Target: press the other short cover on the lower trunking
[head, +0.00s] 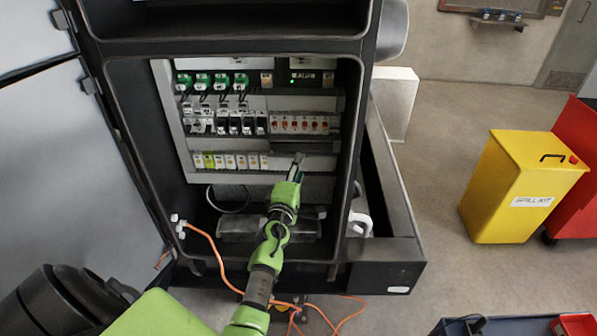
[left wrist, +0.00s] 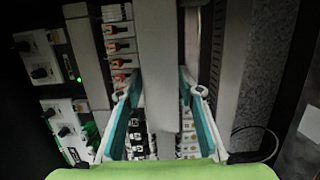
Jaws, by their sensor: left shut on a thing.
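My left gripper (head: 295,172) reaches into the open cabinet, in front of the right part of the lower trunking (head: 225,145). It is shut on a short grey cover (head: 299,157), of which only a small end shows in the head view. In the left wrist view the teal fingers (left wrist: 160,85) of the left gripper lie along both sides of this cover (left wrist: 163,115). The cover looks in line with the grey trunking beyond it; I cannot tell whether it is seated. My right gripper is not in view.
Red-marked breakers (head: 300,124) sit above the lower trunking, and a row of white and yellow modules (head: 235,161) sits below it. An orange cable (head: 212,250) hangs at the front left. A yellow spill kit bin (head: 510,195) stands at right.

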